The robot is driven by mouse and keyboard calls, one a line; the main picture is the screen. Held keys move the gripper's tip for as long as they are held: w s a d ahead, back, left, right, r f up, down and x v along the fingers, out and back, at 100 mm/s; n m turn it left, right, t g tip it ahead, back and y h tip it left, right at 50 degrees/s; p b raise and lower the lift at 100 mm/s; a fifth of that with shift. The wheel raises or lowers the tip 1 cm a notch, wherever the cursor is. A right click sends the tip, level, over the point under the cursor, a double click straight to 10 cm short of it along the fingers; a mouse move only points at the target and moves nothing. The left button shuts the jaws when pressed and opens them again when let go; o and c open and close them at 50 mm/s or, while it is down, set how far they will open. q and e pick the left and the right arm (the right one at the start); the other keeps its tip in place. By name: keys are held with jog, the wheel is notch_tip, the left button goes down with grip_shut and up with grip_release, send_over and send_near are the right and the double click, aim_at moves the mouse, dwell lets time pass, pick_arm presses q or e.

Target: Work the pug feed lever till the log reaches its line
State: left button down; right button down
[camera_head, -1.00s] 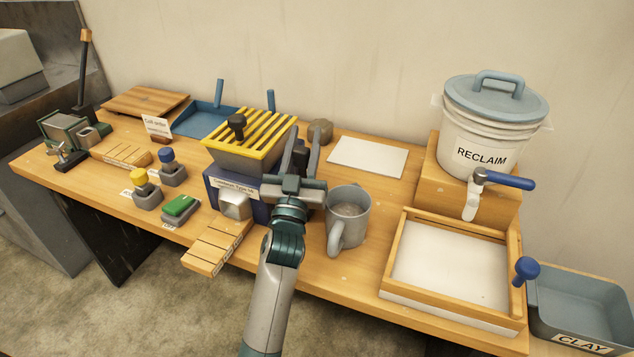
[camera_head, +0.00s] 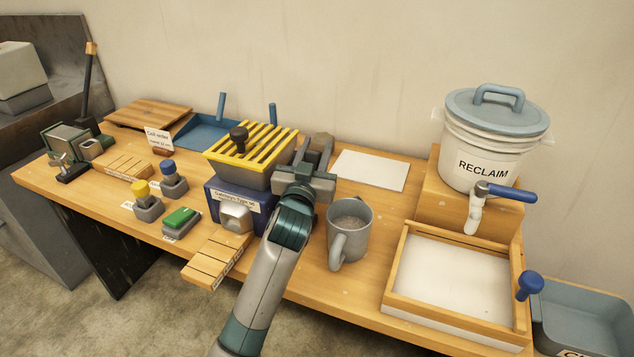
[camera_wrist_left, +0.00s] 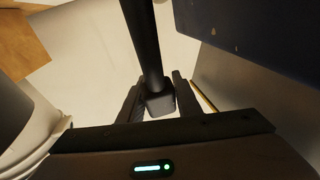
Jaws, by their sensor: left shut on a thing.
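The pug is a blue box (camera_head: 247,211) with a yellow-barred grate hopper (camera_head: 255,146) on top. A pale grey block (camera_head: 236,217) sits at its front mouth; I cannot tell whether it is nozzle or clay. A slatted wooden board (camera_head: 215,262) with marked lines runs out from it, with no log seen lying along it. My left gripper (camera_head: 316,152) is at the pug's right side. In the left wrist view its fingers are shut on the dark feed lever (camera_wrist_left: 150,45), whose block-like end sits between them. The arm mostly hides the lever in the head view. My right gripper is out of view.
A grey mug (camera_head: 349,232) stands close to the right of my left arm. A brown lump (camera_head: 322,140) is behind the gripper. Yellow (camera_head: 148,205) and blue (camera_head: 172,180) knobs and a green switch (camera_head: 181,219) are left. The RECLAIM bucket (camera_head: 484,150) and framed tray (camera_head: 396,318) are right.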

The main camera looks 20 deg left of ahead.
pick_arm(q)
jog(key=shift+w+f+g, duration=0.15)
jog(key=shift+w+g, duration=0.15)
jog(key=shift+w, duration=0.05)
jog(key=c, duration=1.3)
grip_release()
jog(key=shift+f, duration=0.1)
jog(key=shift+s+d+f+p, duration=0.15)
jog(key=shift+s+p, duration=0.35)
jog(key=shift+s, duration=0.65)
jog(key=shift+s+d+p, duration=0.15)
jog(key=shift+s+p, duration=0.35)
jog(key=shift+s, duration=0.7)
jog(key=shift+s+d+f+p, duration=0.15)
jog(key=shift+s+p, duration=0.35)
jog(key=shift+s, duration=0.65)
jog(key=shift+r, duration=0.2)
